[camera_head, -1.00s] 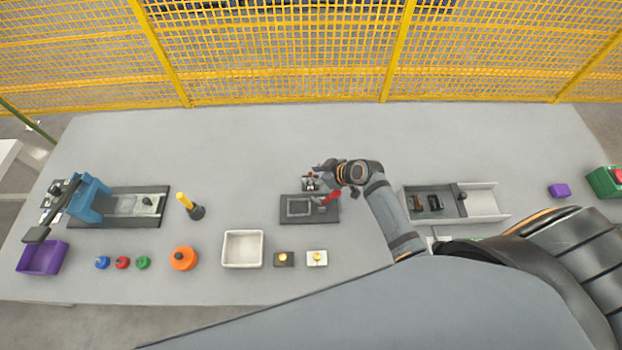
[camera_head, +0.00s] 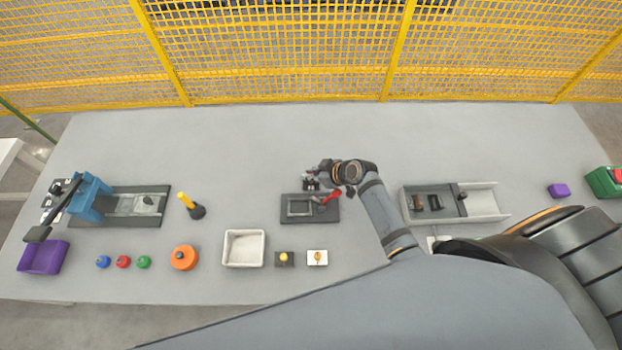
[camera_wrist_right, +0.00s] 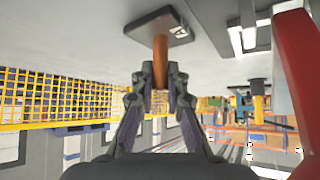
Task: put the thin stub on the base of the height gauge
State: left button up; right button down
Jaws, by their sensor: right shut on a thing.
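My right gripper (camera_head: 310,178) is above the back edge of a dark fixture, mostly covered by its own wrist in the head view. In the right wrist view the fingers (camera_wrist_right: 158,88) are shut on a thin copper-orange cylinder (camera_wrist_right: 160,60), apparently the thin stub. The cylinder's far end meets or nearly meets a dark square plate (camera_wrist_right: 150,24) with a white mark. This plate seems to be the height gauge base, but I cannot tell for sure, nor whether the stub touches it. My left gripper is not in view.
The dark fixture (camera_head: 290,218) with a red lever (camera_head: 332,196) is close to the gripper; red also fills the right wrist view's right edge (camera_wrist_right: 300,80). A white tray (camera_head: 226,262), a yellow-handled tool (camera_head: 186,200) and a grey channel (camera_head: 485,202) stand around. The back table is clear.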

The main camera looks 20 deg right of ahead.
notch_tip(320, 180, up, 3)
jog(key=shift+w, duration=0.1)
jog(key=s+a+r+b, duration=0.2)
jog(key=s+r+b, duration=0.1)
jog(key=s+r, duration=0.9)
jog(key=shift+m+t+h, duration=0.4)
jog(key=shift+m+h, duration=0.2)
jog(key=shift+m, duration=0.3)
jog(key=shift+s+d+r, duration=0.15)
jog(key=shift+d+r, duration=0.05)
jog(key=shift+d, duration=1.2)
jog(key=shift+s+d+r, duration=0.1)
jog(key=shift+d+r, duration=0.05)
jog(key=shift+d, duration=1.2)
